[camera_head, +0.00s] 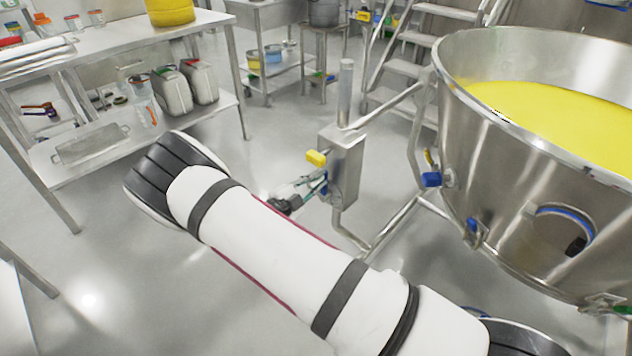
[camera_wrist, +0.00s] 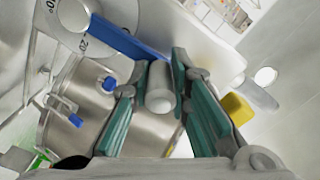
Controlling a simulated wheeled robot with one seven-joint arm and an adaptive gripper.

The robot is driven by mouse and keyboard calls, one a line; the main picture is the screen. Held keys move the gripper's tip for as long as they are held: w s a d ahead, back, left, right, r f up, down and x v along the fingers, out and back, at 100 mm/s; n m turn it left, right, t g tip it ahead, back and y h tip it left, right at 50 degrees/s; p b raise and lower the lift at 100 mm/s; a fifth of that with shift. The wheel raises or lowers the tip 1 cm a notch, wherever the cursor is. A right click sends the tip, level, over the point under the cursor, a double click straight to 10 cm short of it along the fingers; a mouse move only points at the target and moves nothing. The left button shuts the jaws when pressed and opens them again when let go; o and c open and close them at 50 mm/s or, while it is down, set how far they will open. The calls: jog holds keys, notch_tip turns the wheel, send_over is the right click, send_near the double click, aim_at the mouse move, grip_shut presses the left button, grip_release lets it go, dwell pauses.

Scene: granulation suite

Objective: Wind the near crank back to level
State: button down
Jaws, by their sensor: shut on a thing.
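My gripper (camera_wrist: 160,112) has its teal-padded fingers on both sides of a grey cylindrical crank handle (camera_wrist: 160,88), shut on it. A blue crank arm (camera_wrist: 125,40) runs from a round pale dial (camera_wrist: 88,18), marked with degree numbers, to the handle; it slants in the wrist view. In the head view my gripper (camera_head: 312,188) is at the left side of a steel gearbox (camera_head: 346,165) on a stand. The crank is mostly hidden there. A yellow knob (camera_head: 316,157) sticks out of the gearbox above my gripper; it also shows in the wrist view (camera_wrist: 237,108).
A large steel bowl (camera_head: 500,160) of yellow powder (camera_head: 560,115), with blue-handled clamps, stands right of the gearbox. Steel frame tubes run between them. A shelved steel table (camera_head: 110,45) is at left, steps (camera_head: 405,65) behind. Open floor lies between table and gearbox.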

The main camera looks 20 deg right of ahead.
jog(key=shift+w+a+r, duration=0.1)
jog(key=shift+w+r, duration=0.15)
dwell(0.3)
jog(key=c, duration=1.5)
grip_release()
jog(key=shift+s+f, duration=0.1)
jog(key=shift+s+a, duration=0.1)
jog(key=shift+a, duration=0.05)
jog(key=v, duration=1.1)
jog(key=shift+s+a, duration=0.15)
jog(key=shift+a, duration=0.15)
